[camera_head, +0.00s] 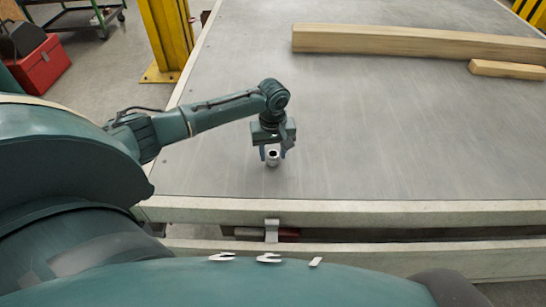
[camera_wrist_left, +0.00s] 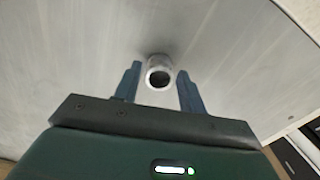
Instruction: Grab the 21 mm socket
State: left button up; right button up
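The socket (camera_head: 272,157) is a small silver cylinder on the grey trailer bed, near its front edge. It stands upright, with its dark round opening facing up. My left gripper (camera_head: 273,153) is right over it, pointing down. In the left wrist view the socket (camera_wrist_left: 158,72) shows between and just beyond the two blue fingers of the left gripper (camera_wrist_left: 160,88). The fingers are open, with a gap visible on each side of the socket. The size marking cannot be read. My right gripper is not in view.
A long wooden beam (camera_head: 420,43) and a shorter wood block (camera_head: 507,69) lie at the back right of the bed. A yellow post (camera_head: 166,35) stands beyond the left edge. A red toolbox (camera_head: 42,66) is at the far left. The bed around the socket is clear.

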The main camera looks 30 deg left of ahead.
pick_arm(q)
jog(key=c, duration=0.7)
jog(key=shift+c, duration=0.2)
jog(key=shift+r, duration=0.15)
